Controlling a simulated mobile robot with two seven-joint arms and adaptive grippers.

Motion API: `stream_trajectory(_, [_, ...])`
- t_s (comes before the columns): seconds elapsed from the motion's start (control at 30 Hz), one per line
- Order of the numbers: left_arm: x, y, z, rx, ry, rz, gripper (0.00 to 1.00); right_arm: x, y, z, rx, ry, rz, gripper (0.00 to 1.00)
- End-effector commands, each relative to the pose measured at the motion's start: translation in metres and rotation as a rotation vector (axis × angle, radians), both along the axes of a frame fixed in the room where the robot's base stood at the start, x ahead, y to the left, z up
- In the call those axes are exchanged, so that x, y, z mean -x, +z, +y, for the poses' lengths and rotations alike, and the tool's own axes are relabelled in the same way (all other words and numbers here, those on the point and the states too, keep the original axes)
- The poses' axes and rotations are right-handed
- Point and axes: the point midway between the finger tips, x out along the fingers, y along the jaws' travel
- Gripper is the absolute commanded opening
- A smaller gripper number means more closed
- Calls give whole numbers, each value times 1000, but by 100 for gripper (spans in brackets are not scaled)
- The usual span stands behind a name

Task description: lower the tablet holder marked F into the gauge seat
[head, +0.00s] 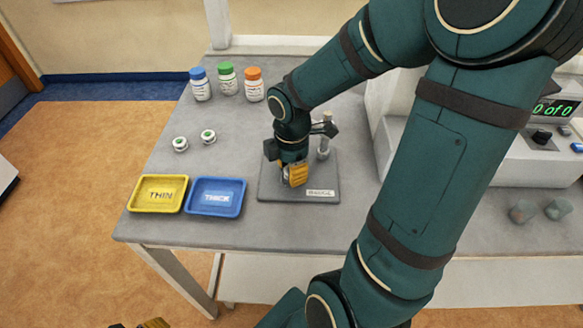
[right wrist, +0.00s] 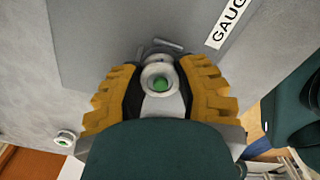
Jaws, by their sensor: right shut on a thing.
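My right gripper (head: 293,176) is over the grey gauge plate (head: 268,191), with its yellow fingers low near the plate. In the right wrist view the gripper (right wrist: 160,95) is shut on a tablet holder (right wrist: 160,84), a pale round piece with a green centre. No letter is readable on it. The gauge seat is hidden behind the gripper and holder, so I cannot tell whether the holder touches it. A gauge post (head: 324,143) stands at the plate's back right. Only a yellow-and-dark bit of my left gripper (head: 152,323) shows at the bottom edge.
Two more tablet holders (head: 180,144) (head: 208,136) lie left of the plate. A yellow THIN tray (head: 136,206) and a blue THICK tray (head: 194,211) are at the front left. Three capped bottles (head: 227,80) stand behind. A machine (head: 535,165) is at right.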

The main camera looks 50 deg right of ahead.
Motion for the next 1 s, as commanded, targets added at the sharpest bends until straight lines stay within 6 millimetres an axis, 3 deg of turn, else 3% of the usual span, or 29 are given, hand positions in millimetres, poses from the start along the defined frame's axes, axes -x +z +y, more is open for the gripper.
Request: stream_trajectory(1.0, [0,-1,0,0,0,0,47,0,-7,0,0,0,1,8])
